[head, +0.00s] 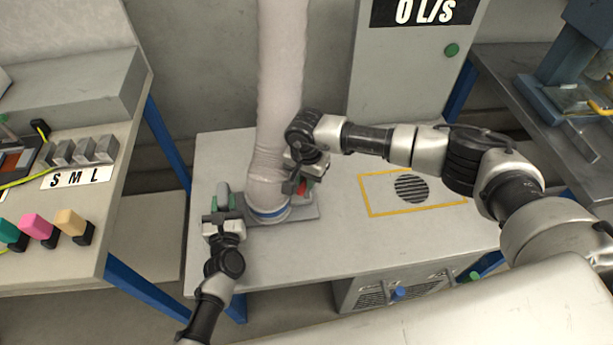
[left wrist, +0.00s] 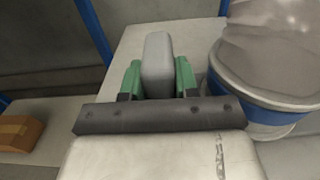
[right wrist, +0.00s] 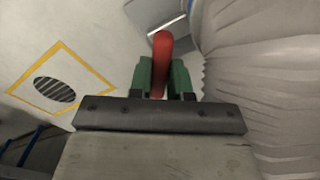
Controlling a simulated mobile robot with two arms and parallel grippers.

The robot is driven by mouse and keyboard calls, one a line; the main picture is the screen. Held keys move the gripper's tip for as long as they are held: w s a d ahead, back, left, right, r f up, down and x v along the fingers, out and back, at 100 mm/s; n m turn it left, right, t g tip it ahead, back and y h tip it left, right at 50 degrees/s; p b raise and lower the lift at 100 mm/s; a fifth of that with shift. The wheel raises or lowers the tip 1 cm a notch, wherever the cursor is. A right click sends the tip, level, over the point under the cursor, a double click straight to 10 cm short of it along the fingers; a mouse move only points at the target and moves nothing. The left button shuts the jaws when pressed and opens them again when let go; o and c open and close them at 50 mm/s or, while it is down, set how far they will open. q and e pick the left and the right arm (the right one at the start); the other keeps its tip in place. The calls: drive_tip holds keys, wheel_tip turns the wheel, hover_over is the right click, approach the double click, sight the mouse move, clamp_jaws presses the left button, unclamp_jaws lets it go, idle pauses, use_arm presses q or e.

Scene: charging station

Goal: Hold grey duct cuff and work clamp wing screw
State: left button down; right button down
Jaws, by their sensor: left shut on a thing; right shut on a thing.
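A pale fabric duct (head: 281,85) hangs down to a cuff with a blue band (head: 270,214) on a grey plate (head: 311,214). The duct (left wrist: 285,45) and blue band (left wrist: 255,98) also show in the left wrist view. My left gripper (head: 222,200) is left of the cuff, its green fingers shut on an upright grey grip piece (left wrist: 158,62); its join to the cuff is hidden. My right gripper (head: 301,182) is right of the duct, its green fingers shut on the red wing screw (right wrist: 161,60). The screw's lower end is hidden by the gripper.
The bench top (head: 345,245) has a yellow-outlined area with a round vent (head: 411,188) at right. A cabinet reading "0 L/s" (head: 405,70) stands behind. A side table (head: 75,215) with coloured blocks and S M L pieces is at left.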

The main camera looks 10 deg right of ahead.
drive_tip(key=m, duration=0.5)
drive_tip(key=shift+m, duration=0.4)
idle(0.4)
drive_tip(key=c, duration=1)
unclamp_jaws()
drive_tip(key=shift+c, duration=0.2)
wheel_tip(320, 180, up, 12)
use_arm(q)
drive_tip(key=c, duration=0.8)
unclamp_jaws()
